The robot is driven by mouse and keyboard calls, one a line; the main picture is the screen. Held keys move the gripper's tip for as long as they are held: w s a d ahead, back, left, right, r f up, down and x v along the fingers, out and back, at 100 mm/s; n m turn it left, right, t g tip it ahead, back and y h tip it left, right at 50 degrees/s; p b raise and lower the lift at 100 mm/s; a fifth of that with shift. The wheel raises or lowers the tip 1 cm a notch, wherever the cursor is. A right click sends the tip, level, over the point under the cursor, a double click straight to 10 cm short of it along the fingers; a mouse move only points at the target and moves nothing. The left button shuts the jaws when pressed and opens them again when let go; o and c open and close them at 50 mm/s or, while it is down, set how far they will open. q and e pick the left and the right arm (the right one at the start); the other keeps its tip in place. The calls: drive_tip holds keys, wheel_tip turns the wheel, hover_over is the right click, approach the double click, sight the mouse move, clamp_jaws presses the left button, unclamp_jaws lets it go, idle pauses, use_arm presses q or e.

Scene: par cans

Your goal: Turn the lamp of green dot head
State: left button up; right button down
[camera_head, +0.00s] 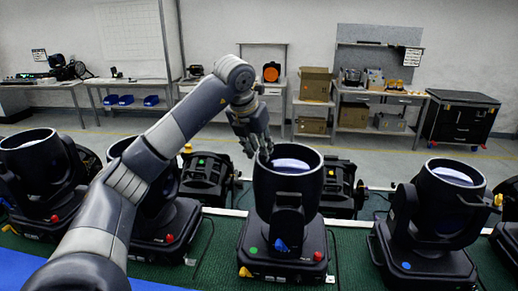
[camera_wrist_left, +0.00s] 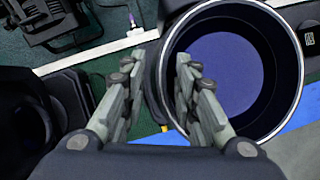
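The green dot head (camera_head: 284,262) stands on the green mat in the middle of the head view, its green dot (camera_head: 253,250) at the front left of its base. Its black lamp barrel (camera_head: 297,183) points up, with the lens (camera_head: 291,165) inside the rim. The barrel and lens (camera_wrist_left: 222,72) also show in the wrist view. My left gripper (camera_head: 262,152) is at the left of the barrel's rim. In the wrist view its fingers (camera_wrist_left: 160,68) are apart, one outside the rim and one over the opening; contact cannot be told. My right gripper is not in view.
A blue dot head (camera_head: 428,215) stands to the right and another head (camera_head: 40,180) at the far left. One more is partly behind my left arm. Low black fixtures (camera_head: 206,178) stand behind the row. Workbenches (camera_head: 370,92) line the back wall.

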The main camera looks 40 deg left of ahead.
use_arm(q)
drive_tip(key=v, duration=1.2)
idle(0.3)
